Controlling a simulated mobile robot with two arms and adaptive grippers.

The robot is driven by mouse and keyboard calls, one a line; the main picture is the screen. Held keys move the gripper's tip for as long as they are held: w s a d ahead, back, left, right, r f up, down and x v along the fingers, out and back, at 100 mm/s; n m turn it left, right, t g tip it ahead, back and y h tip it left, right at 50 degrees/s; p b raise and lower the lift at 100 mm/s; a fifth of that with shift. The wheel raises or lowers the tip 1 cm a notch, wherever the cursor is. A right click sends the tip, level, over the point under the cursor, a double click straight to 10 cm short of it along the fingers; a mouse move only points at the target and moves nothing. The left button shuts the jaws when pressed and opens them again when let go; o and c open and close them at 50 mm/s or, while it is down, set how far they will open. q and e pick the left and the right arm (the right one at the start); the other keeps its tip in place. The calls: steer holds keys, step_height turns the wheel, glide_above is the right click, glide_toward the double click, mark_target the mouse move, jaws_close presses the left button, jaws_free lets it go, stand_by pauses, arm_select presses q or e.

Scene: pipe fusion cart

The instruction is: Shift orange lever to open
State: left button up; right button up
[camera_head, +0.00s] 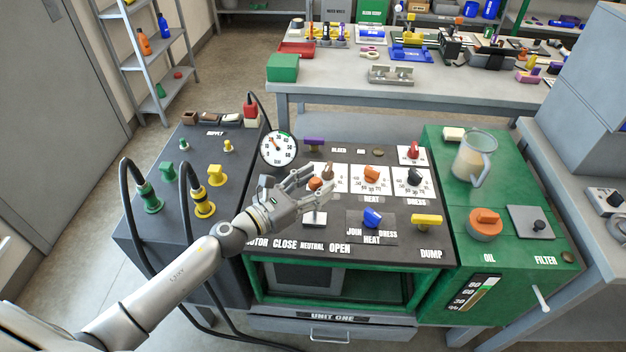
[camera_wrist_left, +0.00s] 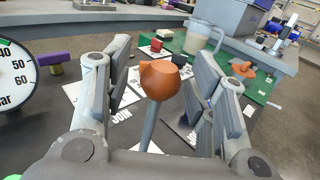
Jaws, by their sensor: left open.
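The orange lever (camera_head: 315,184) has a round orange knob on a grey shaft. It rises from a white plate (camera_head: 314,220) on the dark panel, above the NEUTRAL label (camera_head: 312,246), with CLOSE to its left and OPEN to its right. My left gripper (camera_head: 307,186) is open at the knob. In the left wrist view the knob (camera_wrist_left: 161,79) stands between the two spread fingers, with a visible gap on each side. The lower shaft is partly hidden by my gripper in the head view. My right gripper is not in view.
A pressure gauge (camera_head: 279,149) stands just left of the gripper. Orange (camera_head: 374,174) and black (camera_head: 414,176) dials, a blue knob (camera_head: 372,217) and a yellow DUMP handle (camera_head: 426,220) lie to the right. A clear jug (camera_head: 473,158) stands on the green section.

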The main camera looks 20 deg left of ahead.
arm_select(q)
steer(key=shift+w+d, duration=0.1)
steer(key=shift+c, duration=0.2)
jaws_close()
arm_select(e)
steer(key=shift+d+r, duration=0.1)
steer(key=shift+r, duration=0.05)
